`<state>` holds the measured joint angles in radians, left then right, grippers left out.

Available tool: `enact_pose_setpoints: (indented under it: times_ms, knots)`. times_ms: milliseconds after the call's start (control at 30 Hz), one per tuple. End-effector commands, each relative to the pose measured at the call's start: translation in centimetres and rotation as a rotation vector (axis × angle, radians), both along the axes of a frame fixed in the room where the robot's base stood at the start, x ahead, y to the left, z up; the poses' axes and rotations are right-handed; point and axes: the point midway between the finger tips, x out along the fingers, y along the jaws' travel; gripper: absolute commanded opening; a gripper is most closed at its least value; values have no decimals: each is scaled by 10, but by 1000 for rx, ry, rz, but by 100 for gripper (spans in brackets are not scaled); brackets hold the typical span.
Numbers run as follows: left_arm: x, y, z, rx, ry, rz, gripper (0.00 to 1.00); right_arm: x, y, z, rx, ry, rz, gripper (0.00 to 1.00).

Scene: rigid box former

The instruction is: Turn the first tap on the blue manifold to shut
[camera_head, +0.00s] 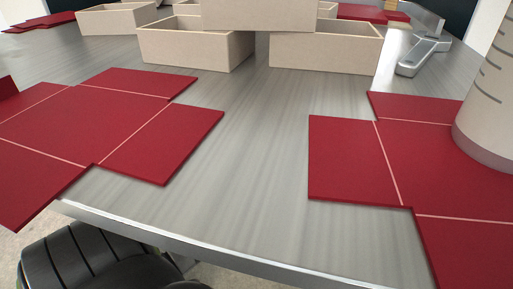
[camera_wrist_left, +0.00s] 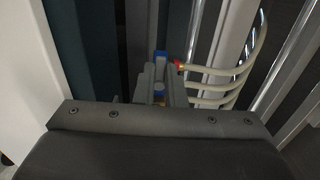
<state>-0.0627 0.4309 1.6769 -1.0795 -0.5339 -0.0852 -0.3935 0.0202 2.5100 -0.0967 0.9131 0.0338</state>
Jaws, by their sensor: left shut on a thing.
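The left wrist view shows part of the blue manifold (camera_wrist_left: 160,55) deep between tall grey uprights. A small red and yellow fitting (camera_wrist_left: 179,66) sits at its right, where pale hoses (camera_wrist_left: 215,71) come in. My left gripper (camera_wrist_left: 160,75) reaches up to the manifold with its grey fingers close together, shut on a small part there. That part looks like a tap, but the fingers mostly hide it. Which tap it is and how far it is turned I cannot tell. The head view shows neither the manifold nor either gripper.
Pale hoses curve close on the right of my left gripper, and a metal upright (camera_wrist_left: 220,45) stands behind them. In the head view a grey table (camera_head: 250,150) bears red scored sheets (camera_head: 90,120), open beige boxes (camera_head: 195,50) and a grey tool (camera_head: 422,56).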

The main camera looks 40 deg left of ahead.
Motion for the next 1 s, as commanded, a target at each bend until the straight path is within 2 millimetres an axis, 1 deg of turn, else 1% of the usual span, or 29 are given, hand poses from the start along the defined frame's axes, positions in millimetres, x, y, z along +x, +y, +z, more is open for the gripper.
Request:
enact_pose_setpoints:
  times_ms: [67,100,267,533,667,767,1000]
  knots:
    - [0,-1,-1,0,1,-2,0,0,0,0,0,0,0,36]
    - [0,-1,-1,0,1,-2,11,0,0,0,0,-1,0,36]
    - [0,0,-1,0,1,-1,32,0,0,0,0,-2,1,36]
    - [0,0,0,0,0,-1,32,0,0,0,1,-3,1,36]
    - [-7,-4,0,0,1,-1,32,0,0,2,0,-3,0,36]
    - [-20,-11,0,-1,3,-1,32,0,1,5,-3,-1,-4,36]
    - [-69,-38,-1,-4,3,0,32,2,2,10,-11,10,-14,36]
